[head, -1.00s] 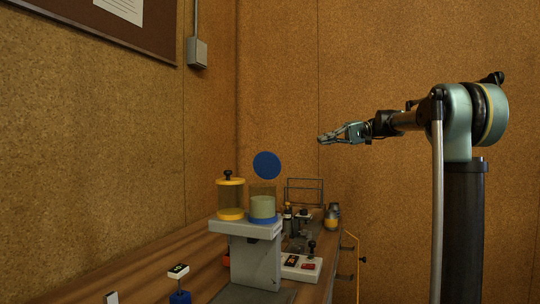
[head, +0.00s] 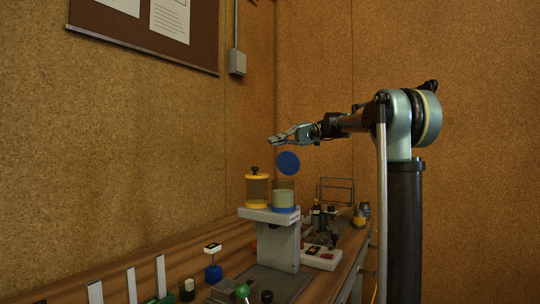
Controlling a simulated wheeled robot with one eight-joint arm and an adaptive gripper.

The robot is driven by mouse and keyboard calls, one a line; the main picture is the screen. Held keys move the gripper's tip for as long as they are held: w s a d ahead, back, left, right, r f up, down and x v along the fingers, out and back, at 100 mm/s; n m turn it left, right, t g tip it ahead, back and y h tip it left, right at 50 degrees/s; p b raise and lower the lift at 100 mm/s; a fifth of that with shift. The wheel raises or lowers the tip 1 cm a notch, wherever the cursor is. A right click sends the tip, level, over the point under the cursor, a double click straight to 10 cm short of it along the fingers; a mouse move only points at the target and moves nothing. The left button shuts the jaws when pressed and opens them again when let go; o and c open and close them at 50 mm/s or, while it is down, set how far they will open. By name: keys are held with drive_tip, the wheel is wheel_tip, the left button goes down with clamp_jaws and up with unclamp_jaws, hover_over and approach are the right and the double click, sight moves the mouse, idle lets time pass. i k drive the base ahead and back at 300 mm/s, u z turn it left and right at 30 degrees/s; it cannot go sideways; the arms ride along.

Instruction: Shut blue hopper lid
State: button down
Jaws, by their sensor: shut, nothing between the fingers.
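The blue hopper lid (head: 288,163) stands raised on edge above the blue hopper (head: 284,198), so the hopper is open. The hopper is a clear cylinder with a blue base and pale contents, on a grey stand (head: 278,242). My gripper (head: 273,141) is shut and empty. In the picture it shows just above and left of the lid, with a small gap between them. How far apart they are in depth I cannot tell.
A yellow hopper (head: 257,191) with its lid on stands left of the blue one. A wire rack (head: 336,188), bottles and a switch box (head: 321,257) lie behind and right on the bench. Upright white strips (head: 131,286) stand at front left.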

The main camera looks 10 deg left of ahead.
sight(288, 162)
drive_tip(key=u, duration=0.55)
drive_tip(key=k, duration=2.1)
drive_tip(key=z, duration=0.55)
drive_tip(key=i, duration=1.65)
